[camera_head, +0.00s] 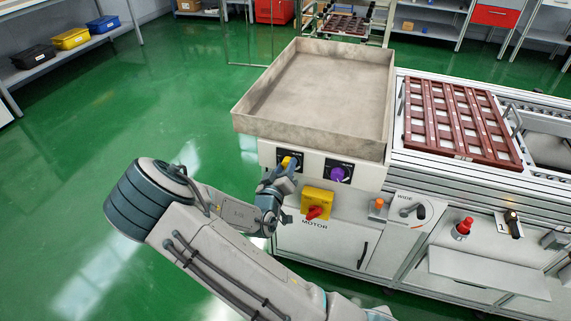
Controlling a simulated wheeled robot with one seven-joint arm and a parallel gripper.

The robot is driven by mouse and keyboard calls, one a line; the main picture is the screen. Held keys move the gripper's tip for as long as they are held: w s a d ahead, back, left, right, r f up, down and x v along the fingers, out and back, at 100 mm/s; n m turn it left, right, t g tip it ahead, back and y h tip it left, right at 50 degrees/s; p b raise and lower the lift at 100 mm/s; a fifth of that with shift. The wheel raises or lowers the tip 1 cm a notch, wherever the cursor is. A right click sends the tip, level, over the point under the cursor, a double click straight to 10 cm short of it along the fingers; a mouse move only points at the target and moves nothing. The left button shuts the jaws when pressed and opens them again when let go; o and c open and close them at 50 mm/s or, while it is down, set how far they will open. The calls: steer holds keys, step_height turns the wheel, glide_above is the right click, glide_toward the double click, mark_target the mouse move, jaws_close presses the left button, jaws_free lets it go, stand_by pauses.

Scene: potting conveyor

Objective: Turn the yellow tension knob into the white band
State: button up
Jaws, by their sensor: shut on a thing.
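The yellow tension knob (288,162) sits on the left dark dial plate (299,160) on the front of the potting machine, under the tray. My gripper (284,171) is at this knob and shut on it, coming from below left. The gripper and wrist hide much of the plate. The white band and the direction the knob points are too small or covered to tell.
A purple knob (340,174) is just right of the yellow one. Below are a red-and-yellow motor switch (317,204), an orange button (377,205) and a dial plate marked WIDE (408,210). An empty beige tray (262,122) overhangs above. Green floor (120,120) is clear on the left.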

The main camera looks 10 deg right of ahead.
steer(key=n+p, duration=0.1)
steer(key=n, duration=0.3)
steer(key=shift+n+p, duration=0.3)
steer(key=shift+p, duration=0.05)
steer(key=shift+f, duration=0.1)
stand_by(0.3)
steer(key=o, duration=1)
steer(key=shift+a, duration=0.1)
steer(key=v, duration=1.3)
steer(key=shift+s+a, duration=0.2)
steer(key=shift+s, duration=0.15)
steer(key=shift+p, duration=0.3)
